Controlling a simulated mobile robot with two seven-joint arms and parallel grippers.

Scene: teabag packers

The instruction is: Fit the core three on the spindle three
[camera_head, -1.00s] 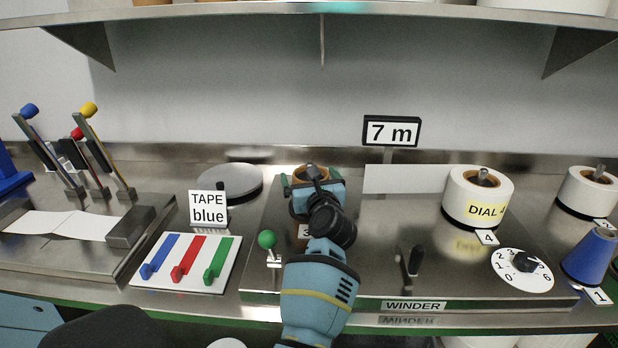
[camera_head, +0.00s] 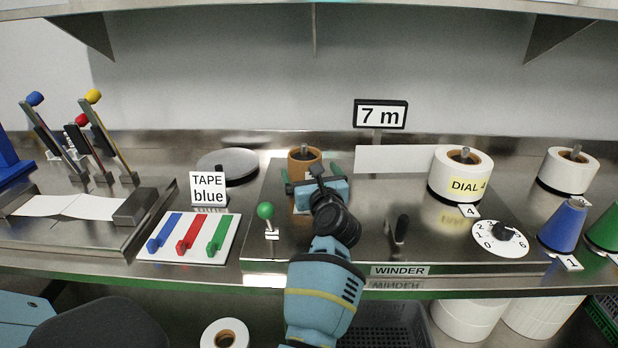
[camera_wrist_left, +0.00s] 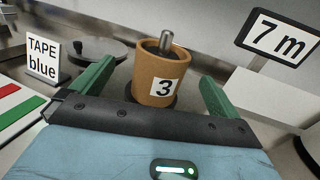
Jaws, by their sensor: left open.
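Core three is a brown cardboard cylinder (camera_head: 304,164) on the winder, with a white "3" label showing in the left wrist view (camera_wrist_left: 172,66). It stands upright around a metal spindle pin (camera_wrist_left: 166,41), whose tip sticks out of the core's top; this is spindle three by its place, its base hidden. My left gripper (camera_head: 316,184) is open, just on the near side of the core. In the left wrist view its green fingers (camera_wrist_left: 155,82) stand to either side with gaps, and nothing is held. My right gripper is not in view.
A green-knobbed lever (camera_head: 265,211) stands left of my arm and a black crank handle (camera_head: 400,229) right. A "7 m" sign (camera_head: 380,114) is behind. A white roll (camera_head: 461,182) and a dial (camera_head: 499,239) are at right; a tape panel (camera_head: 189,238) is at left.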

